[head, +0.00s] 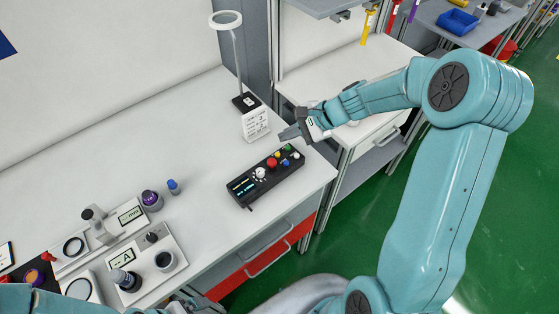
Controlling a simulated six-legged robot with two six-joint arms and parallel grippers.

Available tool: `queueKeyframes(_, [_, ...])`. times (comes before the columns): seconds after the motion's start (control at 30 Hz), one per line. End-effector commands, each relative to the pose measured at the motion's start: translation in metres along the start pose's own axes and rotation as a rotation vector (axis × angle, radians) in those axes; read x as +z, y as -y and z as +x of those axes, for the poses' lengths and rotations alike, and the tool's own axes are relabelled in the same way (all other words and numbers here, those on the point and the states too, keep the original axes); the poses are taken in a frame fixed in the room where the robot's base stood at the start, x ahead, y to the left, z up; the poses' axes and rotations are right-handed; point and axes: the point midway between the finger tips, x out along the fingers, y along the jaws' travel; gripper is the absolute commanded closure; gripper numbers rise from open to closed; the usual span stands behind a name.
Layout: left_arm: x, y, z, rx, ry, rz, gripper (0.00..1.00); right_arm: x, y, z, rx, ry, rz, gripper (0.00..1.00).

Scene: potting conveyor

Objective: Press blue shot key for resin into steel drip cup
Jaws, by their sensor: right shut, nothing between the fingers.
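The black control box (250,190) lies on the white bench, with a small screen, a white knob and coloured keys. A small blue key (285,162) sits near its right end, beside a larger red one. My right gripper (284,135) is shut and empty, just behind the box's right end, apart from the blue key.
A gap separates this bench from the right one.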

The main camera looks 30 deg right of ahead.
Motion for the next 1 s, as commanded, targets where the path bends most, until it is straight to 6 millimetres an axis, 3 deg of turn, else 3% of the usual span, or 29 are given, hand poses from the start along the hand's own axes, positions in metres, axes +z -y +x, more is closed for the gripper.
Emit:
queueKeyframes(0.43, [0.000,0.003,0.008,0.000,0.000,0.000,0.00,-0.006,-0.007,0.006,0.001,0.000,0.000,1.00])
queueKeyframes(1.0, [-0.001,0.023,0.065,0.000,0.000,0.001,0.00,-0.042,-0.043,0.062,0.001,-0.001,0.000,1.00])
